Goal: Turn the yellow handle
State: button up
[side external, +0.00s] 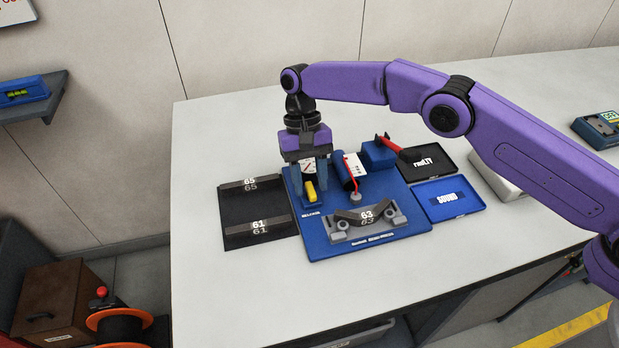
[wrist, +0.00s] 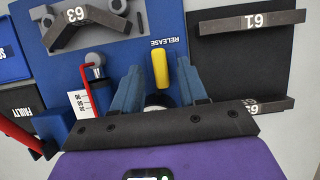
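The yellow handle (side external: 310,191) stands at the left part of the blue board (side external: 330,246), by the printed word RELEASE. In the wrist view the yellow handle (wrist: 160,70) lies between and just ahead of the two blue fingers. My gripper (side external: 309,190) points down over the handle, one finger on either side of it. In the wrist view my gripper (wrist: 159,85) is open, with gaps visible beside the handle. I cannot tell whether a finger touches it. The handle's lower end is partly hidden by the fingers.
A grey fixture holds bracket 63 (side external: 366,214) at the board's front. A red-levered gauge unit (side external: 352,172) stands close right of my gripper. A black tray (side external: 247,212) with brackets 65 and 61 lies left. FAULTY (side external: 427,160) and SOUND (side external: 449,199) trays lie right.

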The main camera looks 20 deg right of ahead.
aim_at(313, 193)
notch_tip(313, 193, up, 4)
jog(key=shift+f, duration=0.25)
jog(key=shift+s+d+r, duration=0.5)
jog(key=shift+s+r, duration=0.15)
jog(key=shift+r, duration=0.1)
jog(key=s+d+r, duration=0.8)
jog(key=s, duration=0.1)
jog(key=shift+s, duration=0.25)
dwell(0.3)
